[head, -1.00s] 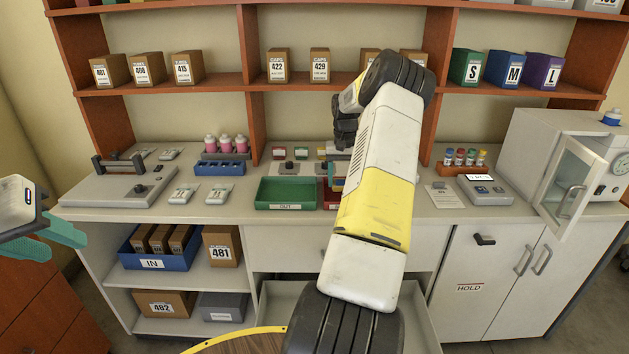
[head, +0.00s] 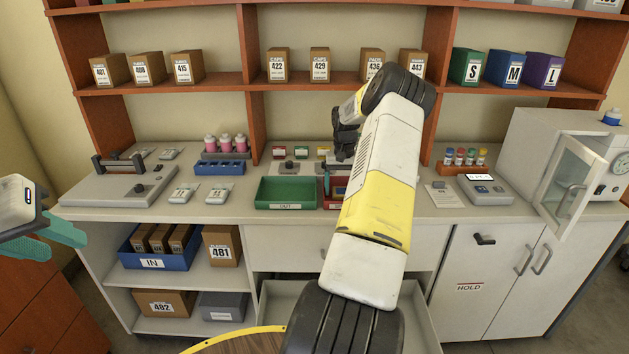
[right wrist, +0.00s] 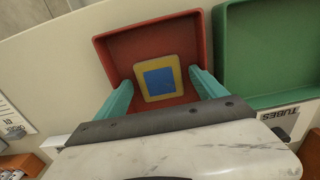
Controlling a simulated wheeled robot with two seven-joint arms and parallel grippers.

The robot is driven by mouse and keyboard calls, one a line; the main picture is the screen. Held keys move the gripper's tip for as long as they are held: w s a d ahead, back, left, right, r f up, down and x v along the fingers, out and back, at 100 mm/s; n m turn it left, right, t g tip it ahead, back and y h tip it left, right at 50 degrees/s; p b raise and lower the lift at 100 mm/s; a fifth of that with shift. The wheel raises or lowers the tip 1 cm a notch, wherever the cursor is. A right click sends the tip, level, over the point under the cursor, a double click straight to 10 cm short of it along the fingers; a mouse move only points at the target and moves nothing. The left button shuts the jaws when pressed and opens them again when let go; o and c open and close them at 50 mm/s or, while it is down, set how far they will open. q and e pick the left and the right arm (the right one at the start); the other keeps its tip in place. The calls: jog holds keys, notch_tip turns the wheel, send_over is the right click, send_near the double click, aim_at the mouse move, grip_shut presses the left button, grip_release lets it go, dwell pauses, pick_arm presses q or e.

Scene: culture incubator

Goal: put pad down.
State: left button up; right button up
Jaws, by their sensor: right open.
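The pad, a yellow square with a blue centre (right wrist: 158,78), lies flat in the red tray (right wrist: 112,50) in the right wrist view. My right gripper (right wrist: 161,82) is open, with one teal finger on each side of the pad and its tips low over the tray. Whether a finger touches the pad I cannot tell. My left gripper (head: 62,246) is at the far left edge, open and empty, away from the counter.
A green tray (head: 286,206) marked OUT stands close beside the red tray. Small labelled boxes stand behind. A grey device (head: 484,190) and an incubator with its glass door (head: 566,185) ajar are to the right. A drawer (head: 285,290) below is open.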

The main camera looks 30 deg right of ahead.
aim_at(342, 191)
notch_tip(342, 191, up, 12)
jog(key=s+a+r+n+t, duration=0.1)
jog(key=s+a+r+n, duration=0.15)
jog(key=a+r, duration=0.7)
jog(key=s+a+r+n+t, duration=0.1)
jog(key=s+a+r, duration=0.4)
jog(key=a, duration=0.7)
jog(key=s+a+n+t+y, duration=0.1)
jog(key=s+a+t, duration=0.1)
jog(key=s+a, duration=0.6)
jog(key=s+a+r+n+t+y, duration=0.1)
jog(key=s+a+n+t, duration=0.1)
jog(key=s+a, duration=0.5)
jog(key=s, duration=0.6)
jog(key=shift+a, duration=0.4)
jog(key=shift+s, duration=0.1)
